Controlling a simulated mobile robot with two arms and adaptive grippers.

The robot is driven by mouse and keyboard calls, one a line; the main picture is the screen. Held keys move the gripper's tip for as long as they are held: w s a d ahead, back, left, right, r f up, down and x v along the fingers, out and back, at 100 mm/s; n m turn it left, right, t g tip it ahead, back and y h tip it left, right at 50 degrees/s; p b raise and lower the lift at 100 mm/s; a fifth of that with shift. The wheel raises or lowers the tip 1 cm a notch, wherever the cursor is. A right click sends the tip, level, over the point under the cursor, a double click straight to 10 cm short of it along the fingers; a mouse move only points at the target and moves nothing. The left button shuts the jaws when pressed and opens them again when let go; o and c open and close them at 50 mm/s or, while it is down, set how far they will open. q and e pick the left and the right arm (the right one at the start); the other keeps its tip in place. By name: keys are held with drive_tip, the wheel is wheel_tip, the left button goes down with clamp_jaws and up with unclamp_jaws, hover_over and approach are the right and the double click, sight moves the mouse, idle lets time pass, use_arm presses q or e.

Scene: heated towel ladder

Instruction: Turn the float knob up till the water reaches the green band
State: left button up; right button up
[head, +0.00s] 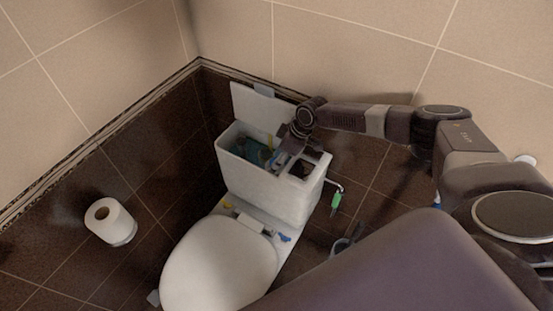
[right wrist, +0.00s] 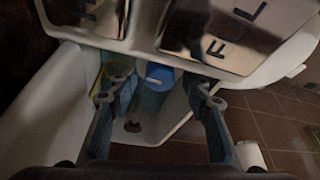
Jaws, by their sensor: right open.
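The open toilet tank (head: 265,191) stands against the dark tiled wall, with blue-tinted water (head: 251,150) inside. My right gripper (head: 284,150) reaches down over the tank opening. In the right wrist view a blue knob (right wrist: 160,75) lies ahead, between and just beyond the open, empty fingers (right wrist: 157,96); I cannot tell whether they touch it. A yellow-green strip (right wrist: 98,76) shows at the left inside the tank, partly behind the left finger. I cannot make out a distinct green band or the water level against it. My left gripper is out of view.
The white tank lid (head: 258,106) leans upright behind the tank. The closed toilet seat (head: 218,266) is in front. A green-handled valve (head: 336,201) is at the right. The tank walls sit close around my gripper.

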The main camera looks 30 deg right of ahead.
drive_tip(key=c, duration=1.1)
drive_tip(key=shift+r+p, duration=0.1)
drive_tip(key=shift+p, duration=0.3)
drive_tip(key=m+p, duration=0.2)
drive_tip(key=p, duration=0.1)
drive_tip(key=shift+a+r+h, duration=0.15)
drive_tip(key=shift+r+h, duration=0.05)
drive_tip(key=shift+h, duration=0.2)
drive_tip(key=shift+f+m+t+p, duration=0.15)
drive_tip(key=shift+m+t+p, duration=0.25)
drive_tip(key=shift+m+p, duration=0.4)
drive_tip(key=shift+f, duration=0.1)
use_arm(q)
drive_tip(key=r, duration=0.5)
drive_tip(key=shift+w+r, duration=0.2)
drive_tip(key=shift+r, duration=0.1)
